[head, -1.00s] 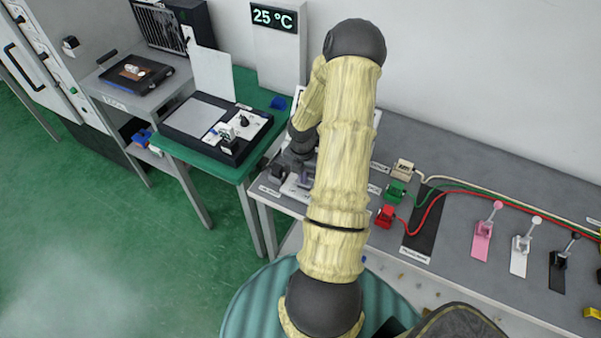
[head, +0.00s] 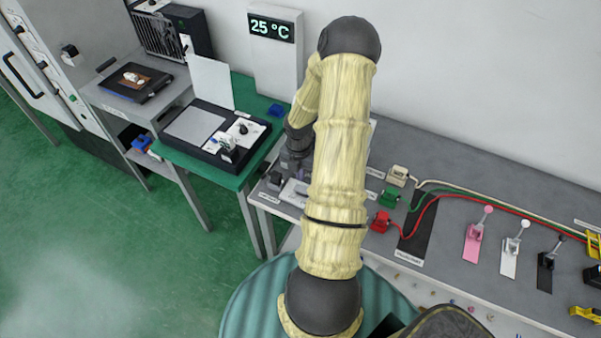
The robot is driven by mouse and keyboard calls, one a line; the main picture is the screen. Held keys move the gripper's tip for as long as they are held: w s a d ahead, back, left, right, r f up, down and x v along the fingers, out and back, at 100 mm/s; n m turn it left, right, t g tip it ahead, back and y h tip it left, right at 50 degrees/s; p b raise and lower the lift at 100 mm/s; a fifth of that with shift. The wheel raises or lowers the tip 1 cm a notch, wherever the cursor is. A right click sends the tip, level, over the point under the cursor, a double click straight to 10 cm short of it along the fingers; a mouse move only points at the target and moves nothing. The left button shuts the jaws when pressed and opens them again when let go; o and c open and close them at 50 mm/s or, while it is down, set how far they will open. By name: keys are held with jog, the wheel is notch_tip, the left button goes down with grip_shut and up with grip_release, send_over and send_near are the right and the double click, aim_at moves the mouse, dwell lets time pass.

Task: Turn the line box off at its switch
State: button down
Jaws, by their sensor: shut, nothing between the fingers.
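The line box (head: 292,194) is a pale plate on the grey bench's left end, with a small printed label (head: 268,197) at the bench edge. A dark block (head: 275,181) sits at its left side. My arm covers much of the box, and I cannot make out the switch's position. My gripper (head: 297,166) points down over the box, shut and empty. Its fingertips are close to the plate and small in view, so I cannot tell whether they touch anything.
White, green and red connectors (head: 389,197) with cables lie right of my arm. Pink, white and black levers (head: 510,250) stand further right. A green table (head: 245,176) with a black-framed device (head: 205,135) stands left. A display (head: 272,28) reads 25 °C.

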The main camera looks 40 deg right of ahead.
notch_tip(320, 180, up, 9)
jog(key=w, duration=0.1)
jog(key=shift+w+a+b, duration=0.3)
jog(key=shift+w+a, duration=0.05)
jog(key=shift+a, duration=0.1)
jog(key=shift+r, duration=0.1)
jog(key=s+a+r+m+t, duration=0.1)
jog(key=s+a+r+m, duration=0.1)
jog(key=a+r+m, duration=0.2)
jog(key=s+a+r+m+t, duration=0.1)
jog(key=s+a+r+m, duration=0.2)
jog(key=a+m, duration=0.7)
jog(key=s+a+r+m+t, duration=0.1)
jog(key=s+a+r+m, duration=0.2)
jog(key=a+r+m, duration=0.2)
jog(key=shift+a+r+m, duration=0.2)
jog(key=shift+a+m, duration=1.4)
jog(key=shift+a, duration=1.65)
